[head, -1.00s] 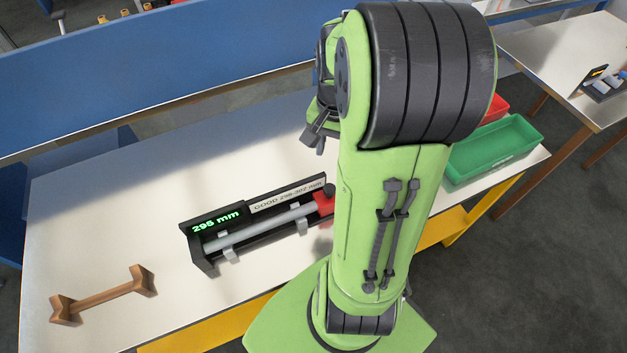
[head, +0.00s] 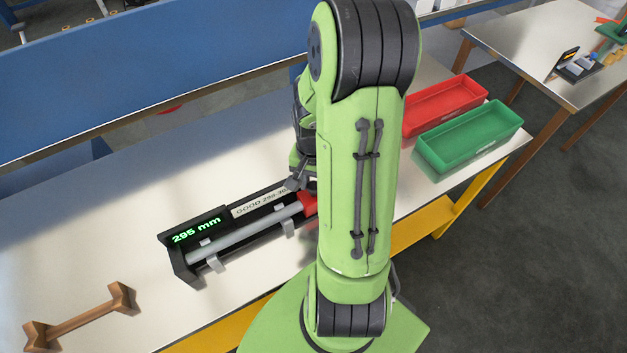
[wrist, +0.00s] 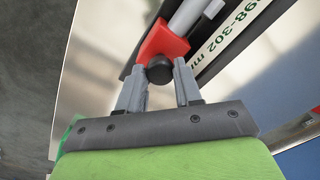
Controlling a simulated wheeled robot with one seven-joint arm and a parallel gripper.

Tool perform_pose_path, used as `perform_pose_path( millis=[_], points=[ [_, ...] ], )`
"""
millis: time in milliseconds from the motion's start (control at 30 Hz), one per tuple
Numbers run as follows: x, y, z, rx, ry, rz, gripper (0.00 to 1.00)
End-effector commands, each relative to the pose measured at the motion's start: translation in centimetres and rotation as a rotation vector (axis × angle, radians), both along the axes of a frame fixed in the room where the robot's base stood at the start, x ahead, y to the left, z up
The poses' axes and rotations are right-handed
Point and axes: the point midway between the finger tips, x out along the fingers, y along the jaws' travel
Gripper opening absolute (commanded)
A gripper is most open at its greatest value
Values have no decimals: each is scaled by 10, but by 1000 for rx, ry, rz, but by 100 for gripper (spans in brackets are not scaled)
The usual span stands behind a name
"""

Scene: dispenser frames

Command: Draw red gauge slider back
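The red gauge slider (head: 309,203) is at the right end of the black gauge, against the end of a grey rod (head: 245,235). The display (head: 196,231) reads 295 mm in green. In the wrist view the red slider (wrist: 163,42) carries a dark round knob (wrist: 159,71). My gripper (wrist: 159,77) is open, with one finger on each side of the knob; I cannot tell whether either finger touches it. In the head view my gripper (head: 298,183) is by the slider, partly hidden by my arm.
A wooden rod stand (head: 80,318) lies at the left front of the table. A red tray (head: 445,105) and a green tray (head: 470,138) stand at the right. A blue panel (head: 150,75) runs along the back.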

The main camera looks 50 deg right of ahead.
Motion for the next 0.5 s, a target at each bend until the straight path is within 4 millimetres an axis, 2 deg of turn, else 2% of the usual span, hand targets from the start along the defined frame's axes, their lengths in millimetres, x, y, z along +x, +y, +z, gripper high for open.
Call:
perform_pose_path(
  millis=[33, 200, 400, 500],
  points=[
    [0, 0, 0, 0, 0, 0, 26],
    [0, 0, 0, 0, 0, 1, 0],
    [0, -1, 0, 0, 0, 0, 0],
    [-3, -12, 0, 0, 0, -4, 0]
  ],
)
